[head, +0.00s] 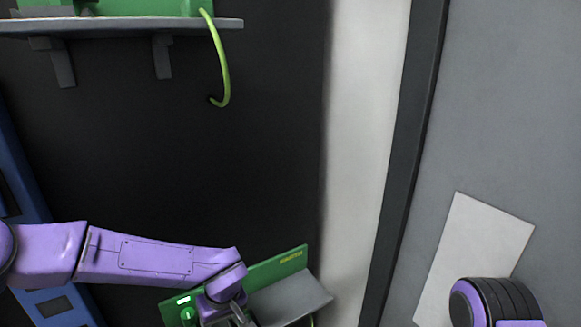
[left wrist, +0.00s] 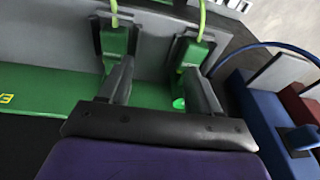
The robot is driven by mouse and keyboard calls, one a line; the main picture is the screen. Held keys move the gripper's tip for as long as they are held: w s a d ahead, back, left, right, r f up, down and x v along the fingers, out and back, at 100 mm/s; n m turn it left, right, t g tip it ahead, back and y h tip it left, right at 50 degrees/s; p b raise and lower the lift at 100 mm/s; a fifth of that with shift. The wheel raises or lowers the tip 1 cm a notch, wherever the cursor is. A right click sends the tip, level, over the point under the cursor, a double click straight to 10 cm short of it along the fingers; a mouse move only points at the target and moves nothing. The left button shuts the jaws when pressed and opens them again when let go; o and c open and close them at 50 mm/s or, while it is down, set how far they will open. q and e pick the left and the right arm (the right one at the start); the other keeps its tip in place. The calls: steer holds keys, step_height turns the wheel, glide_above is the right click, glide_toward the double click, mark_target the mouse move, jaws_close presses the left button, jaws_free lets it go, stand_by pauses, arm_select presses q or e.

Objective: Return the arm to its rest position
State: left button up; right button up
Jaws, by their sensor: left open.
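My left arm comes in from the left in the head view, and its gripper (head: 238,317) is at the bottom edge, over the green device (head: 280,268), partly cut off. In the left wrist view the left gripper (left wrist: 160,65) is open, its two fingers spread apart. A green connector with a yellow-green cable (left wrist: 118,42) is by the left fingertip, and another green connector (left wrist: 192,52) is by the right one. Both sit in grey holders on the green device. I cannot tell whether the fingers touch them. My right gripper is not in view.
A grey shelf (head: 120,26) with a green unit and a hanging yellow-green cable (head: 222,65) is at the upper left. A blue box (left wrist: 265,125) and a dark red box (left wrist: 300,108) stand at the right of the wrist view. A white sheet (head: 475,245) is on the right.

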arm_select(q)
steer(key=s+a+f+t+b, duration=0.1)
steer(key=s+a+f+b, duration=0.2)
steer(key=s+f, duration=1.1)
steer(key=s+a+f+y+b, duration=0.1)
steer(key=s+a+f+b, duration=0.3)
steer(key=s+a+f, duration=0.5)
steer(key=s+f, duration=0.4)
steer(key=f, duration=0.1)
steer(key=shift+s+a+m+t, duration=0.2)
steer(key=shift+s+m+t, duration=0.2)
